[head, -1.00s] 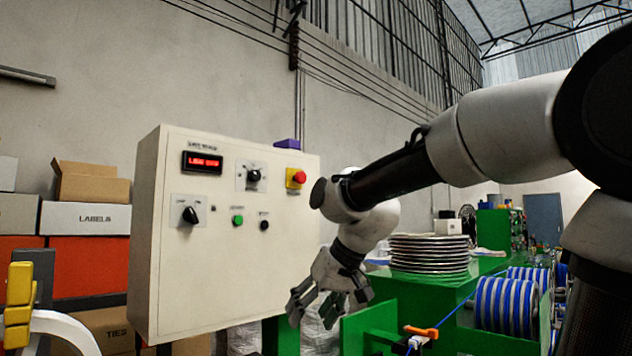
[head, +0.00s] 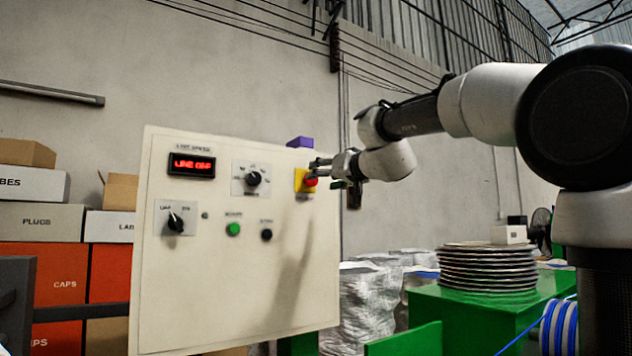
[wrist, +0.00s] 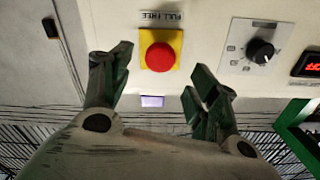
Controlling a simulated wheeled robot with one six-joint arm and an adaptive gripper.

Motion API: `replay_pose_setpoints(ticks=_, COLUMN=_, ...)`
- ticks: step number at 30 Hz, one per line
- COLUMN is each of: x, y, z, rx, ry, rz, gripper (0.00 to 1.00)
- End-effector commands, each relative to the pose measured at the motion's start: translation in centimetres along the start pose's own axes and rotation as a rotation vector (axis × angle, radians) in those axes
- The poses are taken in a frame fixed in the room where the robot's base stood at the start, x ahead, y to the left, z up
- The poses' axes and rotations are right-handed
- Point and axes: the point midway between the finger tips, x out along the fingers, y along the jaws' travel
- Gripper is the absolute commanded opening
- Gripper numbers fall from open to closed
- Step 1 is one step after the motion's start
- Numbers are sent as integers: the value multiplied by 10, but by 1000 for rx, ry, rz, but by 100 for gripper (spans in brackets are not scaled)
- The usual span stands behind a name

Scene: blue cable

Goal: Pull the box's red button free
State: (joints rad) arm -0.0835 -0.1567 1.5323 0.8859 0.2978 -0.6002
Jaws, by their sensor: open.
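The red button (head: 310,180) sits on a yellow square plate (head: 299,181) at the upper right of the cream control box (head: 240,290). In the wrist view the round red button (wrist: 160,57) shows whole on its yellow plate (wrist: 177,38), under an upside-down label reading "PULL FREE". My gripper (head: 318,172) is at the box's right side, close to the button in the head view, and partly covers it. In the wrist view my gripper (wrist: 157,78) is open, with one finger on each side of the button. No finger is seen touching it.
A black knob (head: 253,178), a lit red display (head: 191,165), a lower-left selector (head: 176,222) and a green button (head: 233,229) are on the same panel. A purple block (head: 300,142) sits on the box's top edge. A plate stack (head: 488,268) stands right.

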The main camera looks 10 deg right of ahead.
Motion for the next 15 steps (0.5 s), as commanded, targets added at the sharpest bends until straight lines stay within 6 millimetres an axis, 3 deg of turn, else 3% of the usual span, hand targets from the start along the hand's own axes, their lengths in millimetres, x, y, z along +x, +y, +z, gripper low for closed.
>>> replay_pose_setpoints(ticks=9, x=52, y=0, z=2, rx=-3, ry=-4, rz=-1, gripper=60)
replay_pose_setpoints(ticks=15, x=71, y=0, z=2, rx=-2, ry=-4, rz=-1, gripper=60)
